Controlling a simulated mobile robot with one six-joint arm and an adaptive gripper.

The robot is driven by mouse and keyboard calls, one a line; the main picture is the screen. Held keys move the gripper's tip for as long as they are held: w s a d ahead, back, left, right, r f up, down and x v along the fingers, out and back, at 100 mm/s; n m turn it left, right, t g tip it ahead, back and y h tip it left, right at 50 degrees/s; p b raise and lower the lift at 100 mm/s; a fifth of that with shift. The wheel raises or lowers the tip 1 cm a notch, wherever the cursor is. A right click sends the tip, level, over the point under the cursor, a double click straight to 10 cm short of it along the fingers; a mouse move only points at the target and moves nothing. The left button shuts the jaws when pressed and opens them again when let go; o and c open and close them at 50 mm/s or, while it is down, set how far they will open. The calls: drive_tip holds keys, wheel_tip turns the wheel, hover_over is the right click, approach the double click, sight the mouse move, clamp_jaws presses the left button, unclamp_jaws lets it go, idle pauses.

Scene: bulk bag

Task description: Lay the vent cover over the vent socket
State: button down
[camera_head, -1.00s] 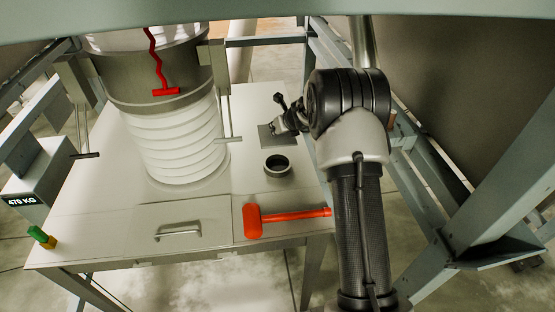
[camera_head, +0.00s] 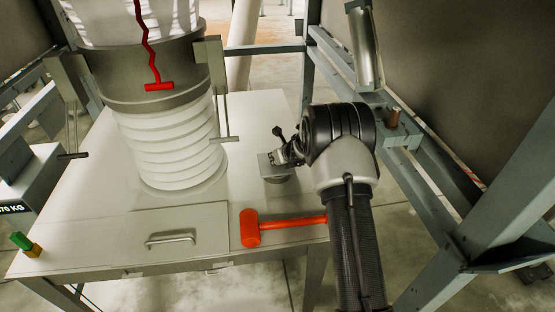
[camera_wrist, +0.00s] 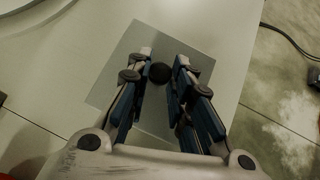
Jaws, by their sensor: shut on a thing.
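The vent cover (camera_head: 268,168) is a thin grey square plate with a dark round knob (camera_wrist: 160,73). My gripper (camera_head: 287,157) is shut on this knob, and the plate (camera_wrist: 128,62) spreads out beneath the fingers in the wrist view. In the head view the plate appears just above the vent socket (camera_head: 278,180), a short dark ring on the table. Only a little of the socket's front shows below the plate. I cannot tell whether plate and socket touch. The wrist view does not show the socket, as the plate and fingers cover that area.
A red mallet (camera_head: 283,227) lies near the table's front edge. The white bag spout (camera_head: 172,150) stands left of the socket, with a red cord and handle (camera_head: 158,87) above. A green and yellow block (camera_head: 25,244) sits at the front left corner. Frame beams stand at the right.

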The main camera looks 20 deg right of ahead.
drive_tip(key=shift+f+b, duration=0.55)
drive_tip(key=shift+b, duration=0.1)
drive_tip(key=shift+f, duration=0.1)
drive_tip(key=c, duration=1.4)
unclamp_jaws()
drive_tip(key=shift+c, duration=0.2)
